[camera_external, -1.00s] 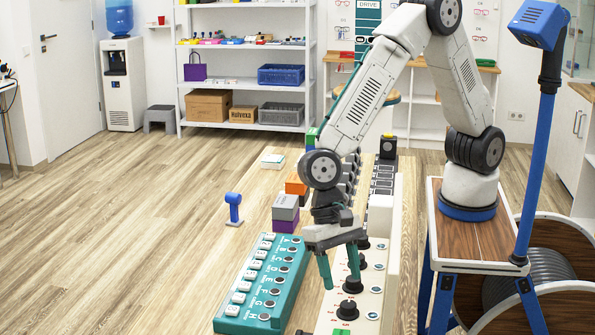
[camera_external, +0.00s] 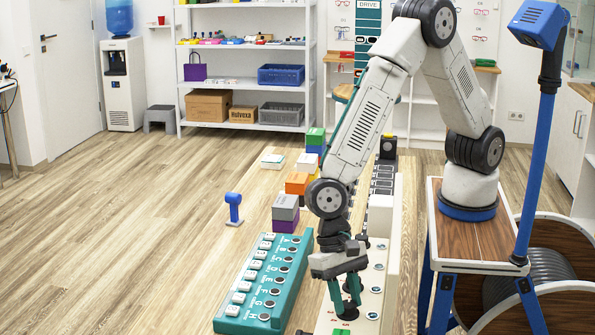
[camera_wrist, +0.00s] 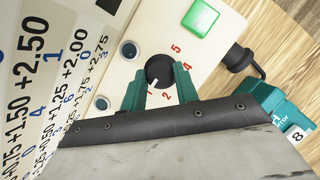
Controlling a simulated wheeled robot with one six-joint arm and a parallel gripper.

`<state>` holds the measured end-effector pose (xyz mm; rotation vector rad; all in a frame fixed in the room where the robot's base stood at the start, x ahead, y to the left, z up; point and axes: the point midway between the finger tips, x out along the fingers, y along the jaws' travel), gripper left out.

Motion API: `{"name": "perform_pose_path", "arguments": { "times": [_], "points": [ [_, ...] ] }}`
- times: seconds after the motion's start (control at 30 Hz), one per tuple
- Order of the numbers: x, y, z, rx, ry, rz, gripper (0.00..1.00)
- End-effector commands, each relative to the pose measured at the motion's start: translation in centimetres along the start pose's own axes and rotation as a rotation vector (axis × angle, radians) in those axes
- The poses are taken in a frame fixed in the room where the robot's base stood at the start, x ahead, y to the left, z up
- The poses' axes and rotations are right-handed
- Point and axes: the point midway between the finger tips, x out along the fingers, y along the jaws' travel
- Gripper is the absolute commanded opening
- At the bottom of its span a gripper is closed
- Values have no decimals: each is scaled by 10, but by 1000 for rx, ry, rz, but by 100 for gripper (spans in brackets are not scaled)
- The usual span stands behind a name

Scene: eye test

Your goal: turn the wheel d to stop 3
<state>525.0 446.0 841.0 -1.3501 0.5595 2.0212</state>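A round black wheel (camera_wrist: 160,71) with a white pointer sits on a cream panel (camera_wrist: 150,22). Red numbers 1, 2, 4 and 5 show around it; the place of 3 seems covered by my right finger. The pointer is nearest the 1. No letter for this wheel is readable. My gripper (camera_wrist: 160,82) has its teal fingers on both sides of the wheel, seemingly against it. In the external view my gripper (camera_external: 347,296) points down over the front wheel (camera_external: 347,312), its fingers drawn in around it.
A green square button (camera_wrist: 201,18) lies close to the wheel, with small round dials (camera_wrist: 129,49) on its other side. A teal box with lettered buttons (camera_external: 288,262) stands left of the panel. Stacked grey and purple blocks (camera_external: 286,211) stand behind. A number chart (camera_wrist: 25,75) shows at left.

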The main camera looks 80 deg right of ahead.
Motion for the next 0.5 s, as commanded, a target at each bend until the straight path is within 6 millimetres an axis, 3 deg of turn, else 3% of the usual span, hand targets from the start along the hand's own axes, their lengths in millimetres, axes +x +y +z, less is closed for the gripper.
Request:
{"name": "perform_pose_path", "arguments": {
  "times": [0.27, 0.5],
  "points": [
    [0, -1, 0, -46, 0, 18, 7],
    [0, -3, 0, -186, 0, 75, 8]
  ]
}}
